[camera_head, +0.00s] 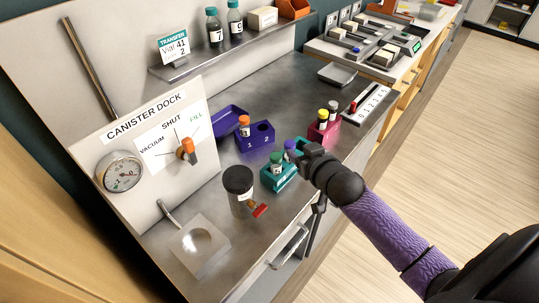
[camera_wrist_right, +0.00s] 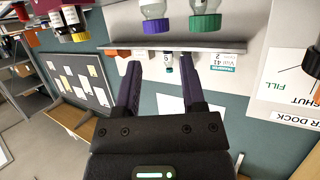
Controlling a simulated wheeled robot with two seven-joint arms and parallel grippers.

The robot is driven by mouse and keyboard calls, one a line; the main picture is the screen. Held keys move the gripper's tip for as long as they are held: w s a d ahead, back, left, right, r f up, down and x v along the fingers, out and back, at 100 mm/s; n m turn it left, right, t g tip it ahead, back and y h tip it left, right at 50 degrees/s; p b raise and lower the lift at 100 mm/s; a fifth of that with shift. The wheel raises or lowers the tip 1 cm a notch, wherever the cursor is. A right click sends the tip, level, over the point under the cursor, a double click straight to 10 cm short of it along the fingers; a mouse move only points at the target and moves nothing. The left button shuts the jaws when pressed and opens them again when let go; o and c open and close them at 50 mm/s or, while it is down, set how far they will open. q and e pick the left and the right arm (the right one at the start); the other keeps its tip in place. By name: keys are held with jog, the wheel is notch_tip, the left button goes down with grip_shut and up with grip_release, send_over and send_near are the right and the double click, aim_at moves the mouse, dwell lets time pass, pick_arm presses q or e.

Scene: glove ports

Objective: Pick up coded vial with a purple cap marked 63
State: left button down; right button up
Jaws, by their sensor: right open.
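A vial with a purple cap (camera_head: 289,146) stands in the teal rack (camera_head: 283,181), beside a green-capped vial (camera_head: 277,162). Its number cannot be read. My right gripper (camera_head: 301,152) is right beside the purple-capped vial and partly covers it; its fingers are hard to see there. In the right wrist view my right gripper (camera_wrist_right: 161,62) is open with nothing between its fingers. There the purple cap (camera_wrist_right: 157,26) and green cap (camera_wrist_right: 205,22) show upside down at the top, apart from the fingers. My left gripper is not in view.
A dark-lidded canister (camera_head: 238,181) with a red handle stands near the front. A purple block (camera_head: 256,138) holds an orange-capped vial (camera_head: 244,124). A shelf (camera_head: 220,52) holds bottles and a TRANSFER card (camera_head: 174,48).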

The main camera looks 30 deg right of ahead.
aim_at(292, 148)
jog(key=b+x, duration=0.1)
jog(key=x, duration=0.1)
jog(key=f+x, duration=0.1)
jog(key=x, duration=0.2)
jog(key=b+x, duration=0.1)
jog(key=x, duration=0.1)
jog(key=shift+d+f+b, duration=0.15)
jog(key=shift+f+b, duration=0.15)
jog(key=shift+b, duration=0.05)
jog(key=shift+r, duration=0.15)
jog(key=shift+c, duration=0.4)
jog(key=c, duration=0.5)
grip_shut()
